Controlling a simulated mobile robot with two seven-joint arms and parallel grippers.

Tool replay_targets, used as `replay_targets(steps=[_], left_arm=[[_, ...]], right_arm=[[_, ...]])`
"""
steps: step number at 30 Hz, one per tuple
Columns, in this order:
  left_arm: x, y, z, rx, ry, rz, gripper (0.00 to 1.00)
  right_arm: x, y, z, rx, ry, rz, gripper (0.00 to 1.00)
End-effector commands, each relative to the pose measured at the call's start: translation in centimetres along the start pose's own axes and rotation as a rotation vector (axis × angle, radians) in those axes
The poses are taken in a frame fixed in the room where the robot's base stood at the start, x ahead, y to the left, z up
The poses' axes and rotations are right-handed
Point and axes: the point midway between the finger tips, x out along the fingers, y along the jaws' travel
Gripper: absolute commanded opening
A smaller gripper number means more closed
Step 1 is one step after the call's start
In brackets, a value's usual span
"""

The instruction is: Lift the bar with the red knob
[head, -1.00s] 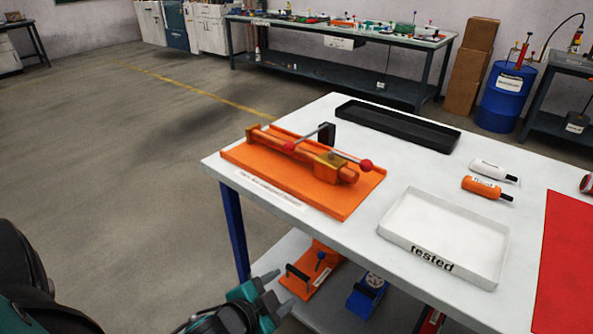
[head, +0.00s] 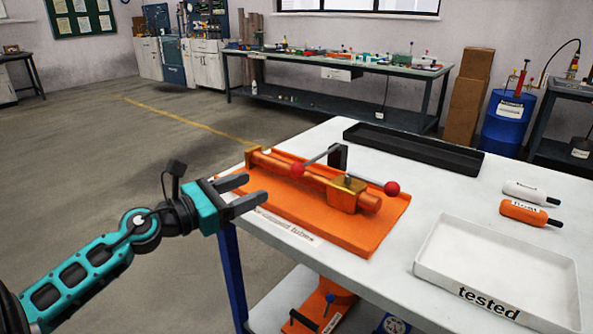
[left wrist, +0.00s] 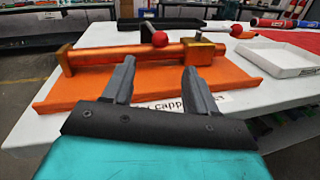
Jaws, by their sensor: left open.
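An orange fixture (head: 340,229) with a copper-orange tube (head: 318,180) lies on the near left part of the white table. A grey bar (head: 318,158) with a red knob (head: 297,170) slants over the tube from a black upright. A second red knob (head: 392,188) sits on a rod at the clamp block (head: 347,194). The left wrist view also shows the first knob (left wrist: 160,39) and the tube (left wrist: 130,55). My left gripper (head: 255,190) is open and empty, at the fixture's left near edge, apart from the bar. My right gripper is out of view.
A white tray marked "tested" (head: 427,262) stands at right, with an orange bottle (head: 525,212) and a white bottle (head: 525,191) behind it. A long black tray (head: 410,147) lies at the back. Several orange and blue items sit on the lower shelf.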

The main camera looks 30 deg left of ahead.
Motion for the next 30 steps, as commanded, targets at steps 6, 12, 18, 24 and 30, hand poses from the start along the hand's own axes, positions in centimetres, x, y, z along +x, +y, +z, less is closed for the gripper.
replay_targets(steps=[6, 12, 18, 24, 30], left_arm=[[2.0, 0.0, 0.2, 0.015, 0.003, -0.007, 0.58], [4.9, 0.1, 0.2, 0.011, 0.002, -0.005, 0.58], [7.5, 0.1, 0.2, 0.009, 0.001, -0.004, 0.58], [10.0, 0.1, 0.2, 0.007, 0.0, -0.002, 0.58], [11.9, 0.0, 0.0, 0.007, 0.001, -0.003, 0.58]], right_arm=[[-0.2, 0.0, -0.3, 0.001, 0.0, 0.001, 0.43], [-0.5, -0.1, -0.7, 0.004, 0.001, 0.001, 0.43], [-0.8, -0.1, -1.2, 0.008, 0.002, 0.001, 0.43], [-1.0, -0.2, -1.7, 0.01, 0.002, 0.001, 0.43], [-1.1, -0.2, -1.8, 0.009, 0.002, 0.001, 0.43]])
